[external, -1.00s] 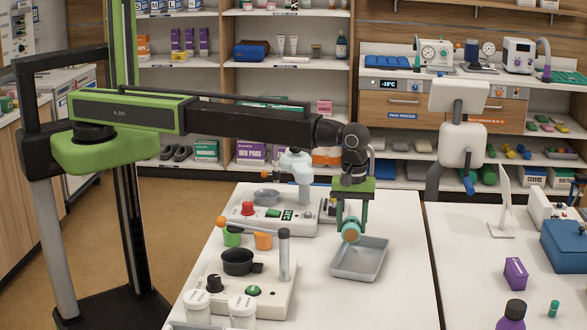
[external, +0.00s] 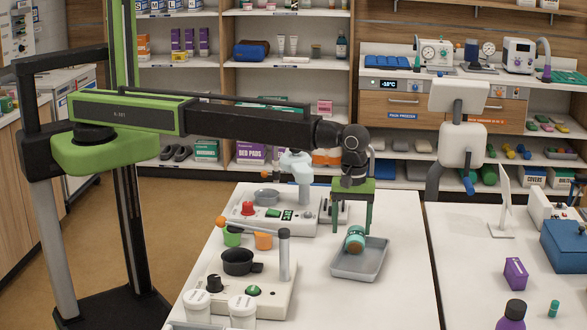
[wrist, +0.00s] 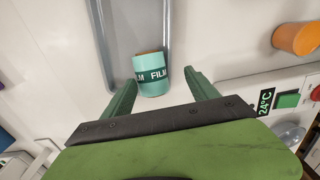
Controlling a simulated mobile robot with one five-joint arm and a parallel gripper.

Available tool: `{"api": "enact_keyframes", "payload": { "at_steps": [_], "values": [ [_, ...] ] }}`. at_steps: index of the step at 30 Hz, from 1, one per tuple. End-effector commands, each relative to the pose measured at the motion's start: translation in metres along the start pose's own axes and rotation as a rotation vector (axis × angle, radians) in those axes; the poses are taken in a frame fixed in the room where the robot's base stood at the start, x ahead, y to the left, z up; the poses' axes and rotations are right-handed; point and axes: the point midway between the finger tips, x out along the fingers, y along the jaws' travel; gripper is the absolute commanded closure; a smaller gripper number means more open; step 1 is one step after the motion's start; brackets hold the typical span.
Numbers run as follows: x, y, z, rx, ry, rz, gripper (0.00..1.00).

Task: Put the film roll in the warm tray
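The film roll (external: 356,241) is a teal cylinder with a brown end and a dark band lettered FILM. It appears to be in the grey tray (external: 347,271) at its far end, beside the rim, tilted in the external view. In the wrist view the roll (wrist: 151,80) is near the end of the tray (wrist: 108,62), close to its right wall. My gripper (external: 352,229) is just above the roll. Its green fingers are spread, with a gap on both sides of the roll in the wrist view (wrist: 160,78). The roll's underside contact is hidden.
A white device (external: 270,217) with a red knob and green display stands left of the tray. Nearer is a base with a black pan (external: 238,262) and a grey post (external: 284,256). The table right and front of the tray is clear.

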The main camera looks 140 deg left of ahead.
Motion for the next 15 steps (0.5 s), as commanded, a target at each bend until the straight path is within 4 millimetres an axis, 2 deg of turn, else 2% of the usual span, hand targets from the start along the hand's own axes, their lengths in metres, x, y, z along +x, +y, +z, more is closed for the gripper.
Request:
{"api": "enact_keyframes", "payload": {
  "at_steps": [1,5,12,15],
  "values": [
    [-0.012,0.0,0.0,0.0,0.0,0.0,0.32],
    [-0.037,0.0,0.0,0.0,0.0,0.0,0.32],
    [-0.092,0.0,0.0,0.0,0.0,0.0,0.32],
    [-0.109,0.0,0.0,0.0,0.0,0.0,0.32]
  ]
}}
